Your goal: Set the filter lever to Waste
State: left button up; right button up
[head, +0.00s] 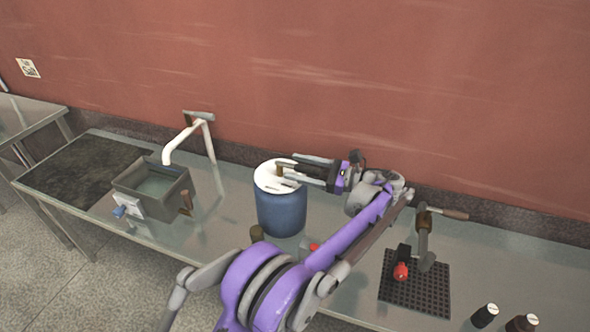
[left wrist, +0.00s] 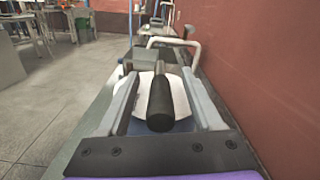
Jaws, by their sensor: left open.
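A blue drum (head: 281,210) with a white top (head: 268,178) stands on the bench in the middle of the head view. A short dark handle (head: 280,170), which looks like the lever, stands up from the white top. The left wrist view shows it as a black cylinder (left wrist: 160,103) between the fingers. My left gripper (head: 289,167) is open over the drum, reaching in from the right, with a finger on each side of the handle. Gaps show beside the handle, so it is not gripped. I cannot read any Waste mark. My right gripper is not in view.
Left of the drum stand a grey box-shaped basin (head: 152,189) and a white bent pipe (head: 184,138). On the right are a black perforated mat (head: 428,296) with a red-knobbed device (head: 401,271) and dark bottles (head: 485,315). A red wall (head: 300,70) runs behind the bench.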

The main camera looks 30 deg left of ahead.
pick_arm(q)
jog(key=shift+x, duration=0.8)
grip_shut()
jog(key=shift+d, duration=0.1)
dwell(0.8)
